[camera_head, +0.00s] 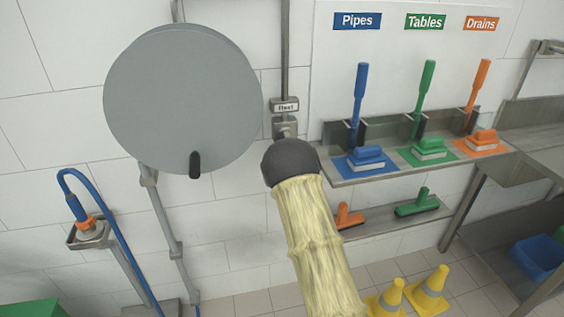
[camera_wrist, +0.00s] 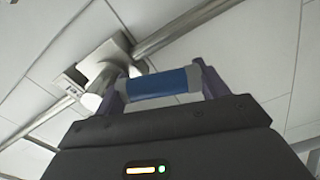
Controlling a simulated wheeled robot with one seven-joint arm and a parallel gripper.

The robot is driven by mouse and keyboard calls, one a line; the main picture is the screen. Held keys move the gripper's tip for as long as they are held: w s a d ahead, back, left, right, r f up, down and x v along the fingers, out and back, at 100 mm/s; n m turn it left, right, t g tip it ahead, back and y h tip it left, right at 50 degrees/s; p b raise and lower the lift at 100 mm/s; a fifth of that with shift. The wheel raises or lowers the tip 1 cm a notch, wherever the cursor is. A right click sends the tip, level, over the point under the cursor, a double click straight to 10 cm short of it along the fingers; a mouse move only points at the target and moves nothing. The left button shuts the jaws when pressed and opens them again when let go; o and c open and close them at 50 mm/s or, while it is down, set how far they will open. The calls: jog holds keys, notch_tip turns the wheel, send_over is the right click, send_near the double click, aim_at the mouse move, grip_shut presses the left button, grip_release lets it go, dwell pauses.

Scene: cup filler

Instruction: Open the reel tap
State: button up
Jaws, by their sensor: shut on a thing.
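The reel tap sits on a vertical metal pipe under a "Reel" label (camera_head: 285,105). Its grey body (camera_head: 285,127) shows just above my arm's dark end in the head view. In the wrist view the tap's metal body (camera_wrist: 100,68) is on the pipe at the upper left, and its blue handle (camera_wrist: 164,82) lies across between my fingers. My gripper (camera_wrist: 163,86) is shut on the blue handle, one finger at each end of it. In the head view my sleeved arm and its dark end hide the handle and the fingers.
A large grey hose reel disc (camera_head: 180,100) with a black knob is left of the tap. A blue hose (camera_head: 110,220) hangs at far left. A steel shelf (camera_head: 350,180) with coloured brushes is close on the right. Yellow cones (camera_head: 430,290) stand below.

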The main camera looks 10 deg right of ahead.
jog(key=shift+f, duration=0.1)
jog(key=o, duration=1.4)
jog(key=shift+s, duration=0.1)
jog(key=s+b, duration=0.2)
jog(key=s, duration=1.5)
jog(key=shift+s, duration=0.15)
